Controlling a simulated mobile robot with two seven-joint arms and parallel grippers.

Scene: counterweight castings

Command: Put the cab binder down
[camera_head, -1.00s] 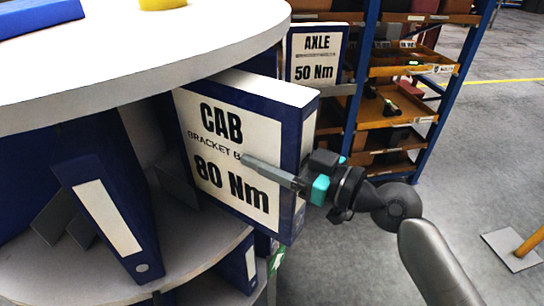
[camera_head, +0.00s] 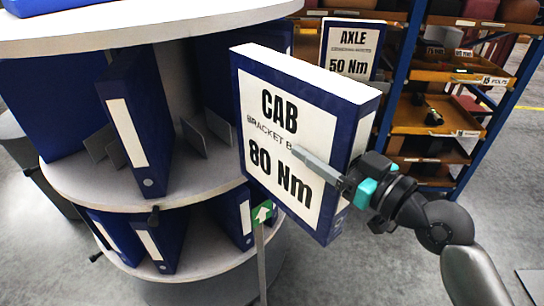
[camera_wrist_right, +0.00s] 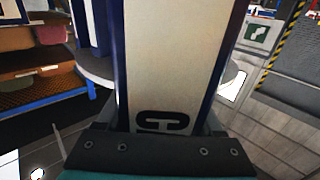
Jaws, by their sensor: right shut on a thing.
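The cab binder (camera_head: 282,128) is blue with a white front label reading "CAB" and "80 Nm". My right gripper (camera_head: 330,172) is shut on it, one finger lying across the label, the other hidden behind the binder. The binder is held in the air, slightly tilted, in front of the round shelf unit. In the right wrist view the binder (camera_wrist_right: 182,55) stands between the fingers and fills the middle. My left gripper is not in view.
A round carousel shelf (camera_head: 95,193) holds several blue binders, with grey dividers (camera_head: 195,138) on its middle tier. The axle binder (camera_head: 352,48) stands behind. An orange-shelved rack (camera_head: 425,120) is at the right. A post with a green arrow sign (camera_head: 262,212) stands in front.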

